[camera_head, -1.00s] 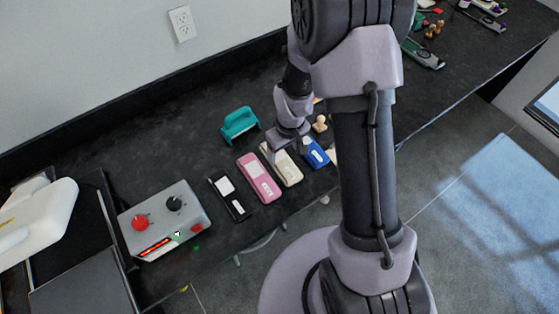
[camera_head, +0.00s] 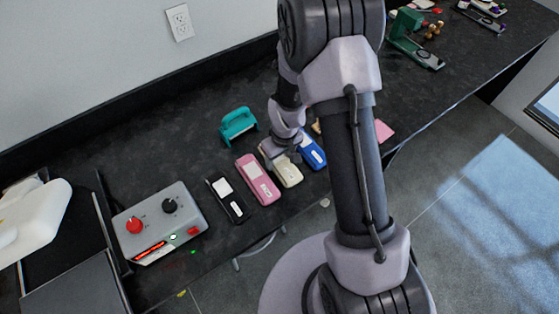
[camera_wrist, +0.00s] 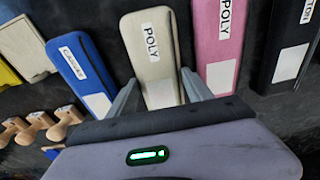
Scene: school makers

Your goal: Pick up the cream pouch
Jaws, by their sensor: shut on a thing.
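The cream pouch (camera_head: 288,173) lies on the black bench between a pink pouch and a blue pouch. In the wrist view the cream pouch (camera_wrist: 151,50) carries a white label reading "POLY" and a pale panel near my end. My gripper (camera_wrist: 160,92) has one finger on each side of it and is shut on it. In the head view my gripper (camera_head: 279,152) is at the pouch's far end, which it partly hides. I cannot tell any gap between the pouch and the bench.
The pink pouch (camera_head: 258,180) and blue pouch (camera_head: 312,152) lie close on either side. A black pouch (camera_head: 230,200) is left of the pink one. A teal tool (camera_head: 238,127) stands behind. A grey control box (camera_head: 160,222) sits at the left. Wooden pieces (camera_wrist: 35,127) lie near the blue pouch.

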